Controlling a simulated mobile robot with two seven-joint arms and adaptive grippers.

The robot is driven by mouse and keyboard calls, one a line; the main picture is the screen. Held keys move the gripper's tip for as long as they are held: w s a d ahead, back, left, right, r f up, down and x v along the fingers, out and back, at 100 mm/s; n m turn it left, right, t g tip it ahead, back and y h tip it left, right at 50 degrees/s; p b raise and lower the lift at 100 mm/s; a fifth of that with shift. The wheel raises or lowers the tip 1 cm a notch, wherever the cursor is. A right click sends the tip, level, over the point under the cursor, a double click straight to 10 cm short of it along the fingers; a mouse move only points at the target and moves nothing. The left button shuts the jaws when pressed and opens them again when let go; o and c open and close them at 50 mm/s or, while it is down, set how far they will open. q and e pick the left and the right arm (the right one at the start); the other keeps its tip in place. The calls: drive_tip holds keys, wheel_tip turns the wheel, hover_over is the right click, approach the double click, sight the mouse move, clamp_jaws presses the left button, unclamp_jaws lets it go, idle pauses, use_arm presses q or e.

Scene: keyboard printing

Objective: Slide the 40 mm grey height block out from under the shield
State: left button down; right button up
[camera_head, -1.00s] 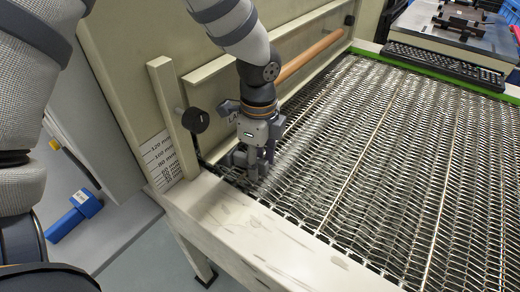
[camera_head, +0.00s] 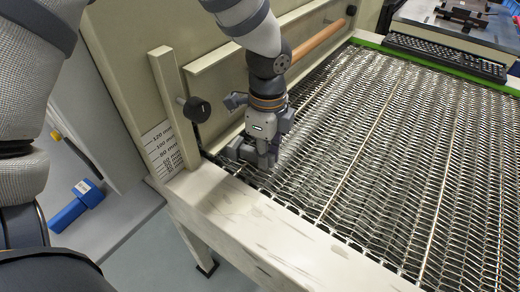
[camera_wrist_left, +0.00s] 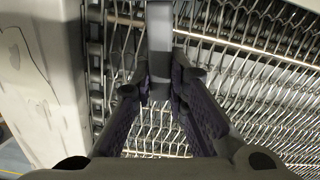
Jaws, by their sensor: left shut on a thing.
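In the left wrist view a grey block (camera_wrist_left: 160,45) stands between my left gripper's (camera_wrist_left: 158,88) fingers, which are shut on its lower end. Its upper end runs out of the top of the picture. In the head view my left gripper (camera_head: 256,158) is low over the wire mesh belt, just inside the cream front rail. It hides most or all of the block there, and no 40 mm marking can be read. The cream shield (camera_head: 235,70), with a long wooden handle, stands behind the gripper. Whether the block is still under its edge cannot be told. My right gripper is not in view.
The mesh belt (camera_head: 400,150) is clear to the right. A cream post (camera_head: 168,95) with a black knob (camera_head: 196,110) stands close left of the gripper, beside a height scale (camera_head: 160,148). A blue block (camera_head: 76,205) lies at lower left. A black keyboard (camera_head: 445,58) lies at the far end.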

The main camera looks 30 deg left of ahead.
sight(299, 183)
use_arm(q)
drive_tip(key=shift+s+d+r+p, duration=0.1)
drive_tip(key=shift+s+d+p, duration=0.1)
drive_tip(key=shift+d, duration=1.95)
drive_tip(key=shift+s+d+p, duration=0.1)
drive_tip(key=shift+s+d, duration=0.05)
drive_tip(key=shift+d, duration=1.95)
drive_tip(key=shift+r+p, duration=0.4)
drive_tip(key=shift+r, duration=4.1)
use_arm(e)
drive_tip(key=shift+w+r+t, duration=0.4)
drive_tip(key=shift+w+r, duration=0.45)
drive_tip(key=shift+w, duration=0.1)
